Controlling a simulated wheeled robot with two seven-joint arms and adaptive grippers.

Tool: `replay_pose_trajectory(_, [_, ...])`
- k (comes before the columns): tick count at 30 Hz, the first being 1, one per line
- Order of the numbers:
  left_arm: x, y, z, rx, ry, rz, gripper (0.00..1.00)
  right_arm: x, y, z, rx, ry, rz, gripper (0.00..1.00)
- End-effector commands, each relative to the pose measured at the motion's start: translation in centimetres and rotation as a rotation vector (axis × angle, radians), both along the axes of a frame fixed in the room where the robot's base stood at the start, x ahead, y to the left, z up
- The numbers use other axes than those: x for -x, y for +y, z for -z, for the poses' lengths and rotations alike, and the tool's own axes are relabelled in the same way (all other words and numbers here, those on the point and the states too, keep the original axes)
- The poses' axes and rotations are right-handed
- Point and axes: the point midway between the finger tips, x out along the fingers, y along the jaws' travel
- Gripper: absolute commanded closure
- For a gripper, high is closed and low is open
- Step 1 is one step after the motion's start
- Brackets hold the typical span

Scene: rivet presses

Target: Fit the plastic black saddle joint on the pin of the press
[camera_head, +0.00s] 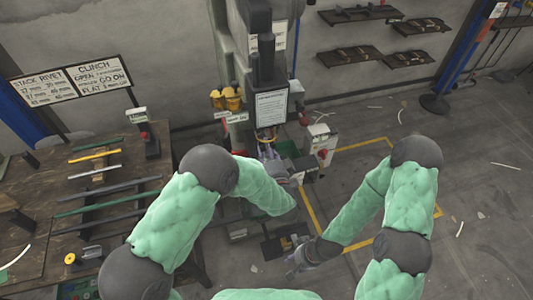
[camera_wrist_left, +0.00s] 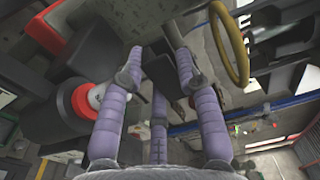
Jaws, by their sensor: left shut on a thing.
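The press (camera_head: 240,60) stands at the back centre in the head view, with a dark ram and a white notice plate on its front. My left gripper (camera_head: 266,145) is up at the front of the press, just below that plate. In the left wrist view its purple fingers (camera_wrist_left: 158,65) are closed around a small black piece (camera_wrist_left: 158,70), which seems to be the saddle joint. The fingers hide part of it. I cannot make out the pin or whether the piece touches it. My right gripper (camera_head: 293,265) hangs low over the floor, its fingers too small to read.
A workbench (camera_head: 30,190) with several coloured bars stands at the left. Yellow cups (camera_head: 228,98) hang on the press's left side, and a control box (camera_head: 320,145) stands at its right. In the wrist view, a yellow ring (camera_wrist_left: 242,45) and a red-ringed black cylinder (camera_wrist_left: 85,100) flank the fingers.

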Motion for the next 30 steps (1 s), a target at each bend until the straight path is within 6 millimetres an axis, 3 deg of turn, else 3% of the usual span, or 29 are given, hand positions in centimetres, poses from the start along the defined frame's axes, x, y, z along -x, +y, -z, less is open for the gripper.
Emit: replay_pose_trajectory(30, [0.0, 0.0, 1.8, 0.000, 0.000, 0.000, 0.92, 0.0, 0.0, 1.2, 0.000, 0.000, 0.000, 0.60])
